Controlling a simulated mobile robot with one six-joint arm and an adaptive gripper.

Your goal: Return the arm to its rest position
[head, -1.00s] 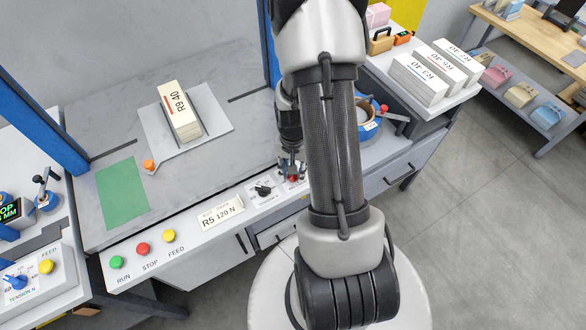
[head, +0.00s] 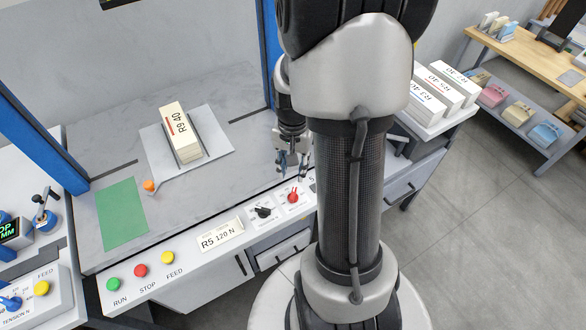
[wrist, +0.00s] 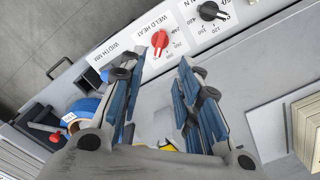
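My gripper (head: 293,168) hangs over the back edge of the white control panel, beside the upright part of my arm. In the wrist view its two blue-padded fingers (wrist: 161,62) are apart with nothing between them. The red weld heat knob (head: 293,196) is just in front of the gripper and clear of it. In the wrist view this knob (wrist: 160,40) lies beyond the fingertips. My arm hides part of the panel's right end.
A bundle labelled R9 40 (head: 181,134) sits on a grey plate on the bench. A black knob (head: 263,212) and green, red and yellow buttons line the panel. White stacks (head: 447,83) stand at right. Open floor (head: 470,230) lies right.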

